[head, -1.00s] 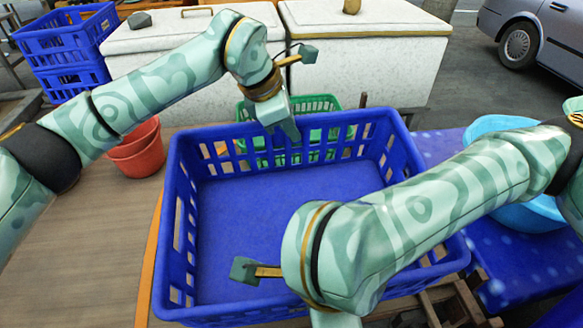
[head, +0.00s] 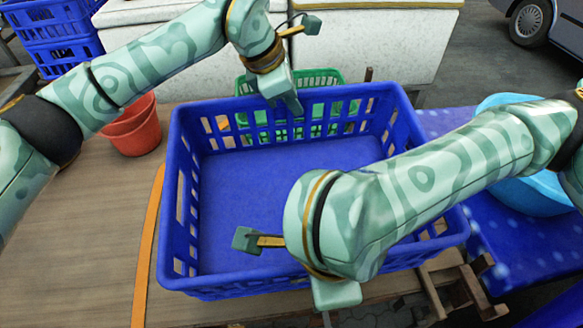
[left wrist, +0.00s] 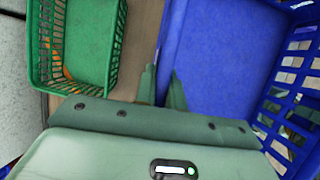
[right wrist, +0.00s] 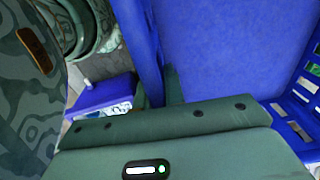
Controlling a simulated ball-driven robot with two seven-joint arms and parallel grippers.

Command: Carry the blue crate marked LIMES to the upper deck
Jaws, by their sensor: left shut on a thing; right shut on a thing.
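The blue crate (head: 240,205) is empty, with slotted walls, and sits upright in the middle of the head view. I cannot make out any lettering on it. My left gripper (head: 287,106) is shut on the crate's far wall at the rim; its fingers (left wrist: 163,90) straddle the wall in the left wrist view. My right gripper is over the near wall in the head view, its fingertips hidden; in the right wrist view its fingers (right wrist: 158,88) are shut on the crate wall (right wrist: 145,45). I cannot tell which surface is the upper deck.
A green basket (head: 243,82) stands just beyond the crate, and a red bucket (head: 133,128) to its left. Stacked blue crates (head: 50,42) and white chests (head: 150,62) are behind. A light-blue basin (head: 530,196) sits at right. The wooden tabletop (head: 95,215) is clear at left.

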